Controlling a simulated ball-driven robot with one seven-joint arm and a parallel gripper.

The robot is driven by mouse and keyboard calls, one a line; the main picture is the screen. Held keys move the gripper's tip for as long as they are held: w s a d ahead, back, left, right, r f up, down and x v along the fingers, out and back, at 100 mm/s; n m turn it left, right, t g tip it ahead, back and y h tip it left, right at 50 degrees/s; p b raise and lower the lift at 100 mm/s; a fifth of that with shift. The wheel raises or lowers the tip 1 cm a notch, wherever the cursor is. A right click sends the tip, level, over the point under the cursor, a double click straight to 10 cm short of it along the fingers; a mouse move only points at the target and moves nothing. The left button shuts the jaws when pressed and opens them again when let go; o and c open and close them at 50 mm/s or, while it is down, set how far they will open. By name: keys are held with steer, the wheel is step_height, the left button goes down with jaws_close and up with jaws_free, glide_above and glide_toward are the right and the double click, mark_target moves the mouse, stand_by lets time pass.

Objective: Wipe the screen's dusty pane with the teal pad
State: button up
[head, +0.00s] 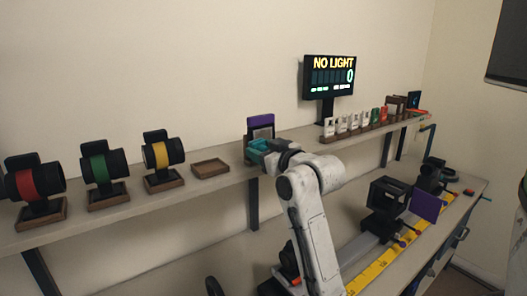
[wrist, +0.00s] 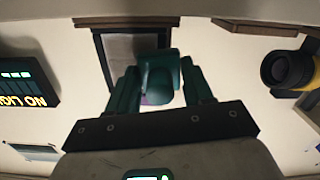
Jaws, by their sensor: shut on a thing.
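The screen (head: 260,121) stands upright on the wall shelf, a dark frame with a purple top band. In the wrist view, its grey pane (wrist: 125,46) shows inside the dark frame, beyond my gripper. My gripper (head: 259,150) is in front of the screen and covers its lower part in the head view. It is shut on the teal pad (wrist: 160,75), which sits between its fingers, facing the pane. The pad overlaps the pane's lower right in the wrist view; I cannot tell whether it touches.
An empty wooden tray (head: 210,168) and lens stands with yellow (head: 161,155), green (head: 99,166) and red (head: 26,182) bands line the shelf's left. A rack of small cards (head: 355,122) and the "NO LIGHT" display (head: 329,76) are right. An optical bench with a yellow ruler (head: 400,246) lies below.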

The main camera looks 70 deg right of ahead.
steer(key=shift+w+d, duration=0.25)
steer(key=shift+w, duration=0.25)
steer(key=shift+s+d, duration=0.55)
steer(key=shift+d, duration=0.2)
steer(key=shift+s+d, duration=0.5)
steer(key=shift+d, duration=0.2)
steer(key=shift+s+d, duration=0.45)
steer(key=shift+d, duration=0.35)
steer(key=shift+s+d, duration=0.4)
steer(key=shift+d, duration=0.35)
steer(key=shift+a, duration=0.1)
